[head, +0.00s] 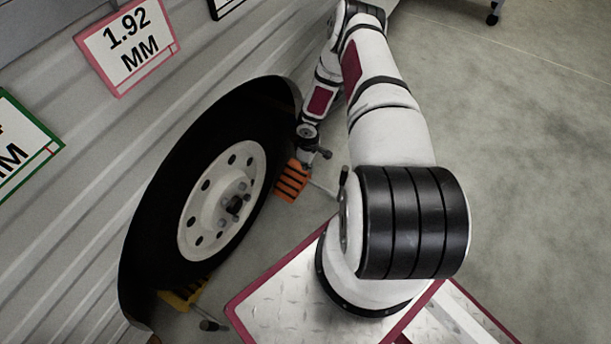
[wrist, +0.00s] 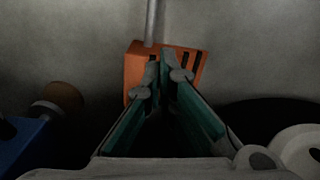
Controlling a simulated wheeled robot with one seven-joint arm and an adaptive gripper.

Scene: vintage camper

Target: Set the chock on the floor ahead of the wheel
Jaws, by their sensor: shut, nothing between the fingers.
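An orange chock (head: 291,183) with dark slots stands on the floor beside the far end of the black wheel (head: 262,140). A thin grey rod sticks out from the chock. My gripper (head: 309,160) is just above and behind this chock in the head view, its fingers hard to make out there. In the wrist view the fingertips (wrist: 163,64) are together and empty, in front of the orange chock (wrist: 136,68) and hiding part of it. I cannot tell whether they touch it. The wheel's pale hub (wrist: 300,150) shows at lower right in the wrist view.
A yellow chock (head: 184,296) sits at the near end of the wheel. The ribbed camper wall (head: 110,160) with signs is on the left. A blue object (wrist: 25,148) is at lower left in the wrist view. Open floor (head: 530,160) lies to the right.

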